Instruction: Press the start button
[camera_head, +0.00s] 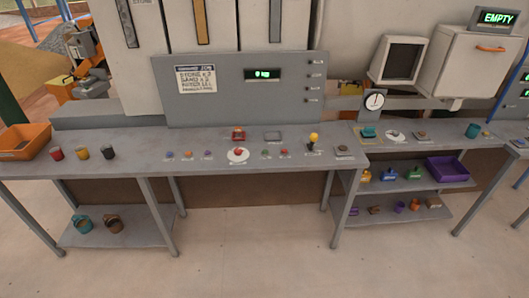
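Neither of my grippers is in view. Several buttons and controls lie on the grey bench (110,165). A red button (238,152) sits on a round white plate near the middle. Behind it is a small red-topped box (238,134). To the right are a small green button (266,153) and a small red button (284,153). A lever with a yellow knob (313,138) stands further right. The labels are too small to read, so I cannot tell which is the start button.
An orange tray (40,131) and several cups (81,153) stand at the bench's left. A panel (240,88) behind reads "0 kg". A machine's display (497,17) reads "EMPTY". The floor in front is clear.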

